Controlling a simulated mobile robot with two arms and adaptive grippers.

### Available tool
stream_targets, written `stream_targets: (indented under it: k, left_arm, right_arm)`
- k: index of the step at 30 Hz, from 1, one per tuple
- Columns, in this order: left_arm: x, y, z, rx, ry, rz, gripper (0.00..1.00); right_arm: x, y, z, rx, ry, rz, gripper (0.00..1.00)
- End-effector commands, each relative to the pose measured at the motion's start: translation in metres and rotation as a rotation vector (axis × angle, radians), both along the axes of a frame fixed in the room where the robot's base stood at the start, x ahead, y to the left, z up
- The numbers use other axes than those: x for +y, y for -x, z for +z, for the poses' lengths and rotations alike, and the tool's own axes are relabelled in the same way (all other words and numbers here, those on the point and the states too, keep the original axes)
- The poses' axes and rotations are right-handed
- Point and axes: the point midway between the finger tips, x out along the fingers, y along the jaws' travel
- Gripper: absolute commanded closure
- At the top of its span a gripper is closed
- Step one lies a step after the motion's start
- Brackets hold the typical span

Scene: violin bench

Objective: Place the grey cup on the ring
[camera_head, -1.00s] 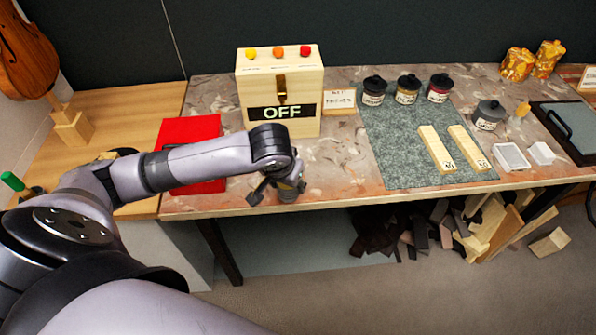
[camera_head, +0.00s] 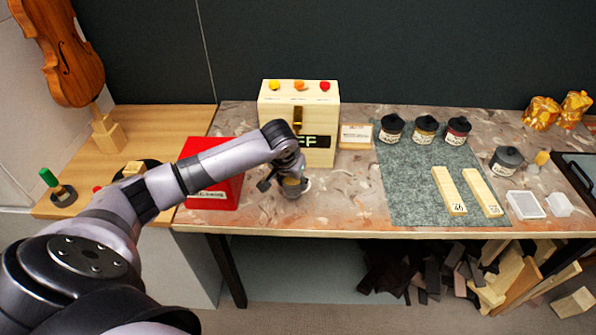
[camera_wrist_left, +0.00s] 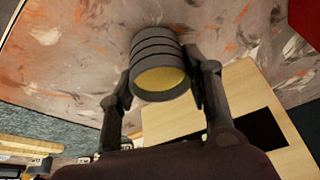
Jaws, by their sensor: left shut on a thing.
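The grey cup (camera_wrist_left: 158,62) is dark and ribbed, with a yellowish round face towards the left wrist camera. My left gripper (camera_head: 285,186) is shut on it, one finger on each side, in front of the wooden OFF box. In the head view the cup (camera_head: 296,189) is small and partly covered by the gripper. I cannot tell whether it touches the bench top. I cannot clearly make out the ring in either view. My right gripper is not in view.
The OFF box (camera_head: 315,155) stands behind the gripper, with a red box (camera_head: 216,191) to its left. To the right, a green mat (camera_head: 400,190) holds dark-lidded jars and two wooden bars (camera_head: 449,190). The bench top between gripper and mat is clear.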

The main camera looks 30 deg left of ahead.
Motion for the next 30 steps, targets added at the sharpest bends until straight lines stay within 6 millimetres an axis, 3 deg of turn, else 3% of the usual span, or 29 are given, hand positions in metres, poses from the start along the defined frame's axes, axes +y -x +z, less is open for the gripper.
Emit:
stream_targets:
  k: [7,14,18,29,30]
  left_arm:
    - [0.005,-0.018,0.001,0.0,0.0,0.0,0.87]
    - [0.013,-0.049,0.001,-0.001,0.0,0.001,0.87]
    - [0.013,-0.047,-0.013,0.002,-0.001,-0.001,0.87]
    - [0.013,-0.047,-0.017,0.001,-0.001,-0.001,0.87]
    - [0.013,-0.047,-0.019,0.002,-0.001,0.0,0.54]
  right_arm:
    - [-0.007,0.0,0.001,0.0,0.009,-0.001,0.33]
    - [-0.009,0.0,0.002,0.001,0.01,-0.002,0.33]
    - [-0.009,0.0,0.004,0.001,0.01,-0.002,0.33]
    - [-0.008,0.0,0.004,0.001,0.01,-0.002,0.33]
    - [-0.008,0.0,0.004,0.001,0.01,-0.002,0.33]
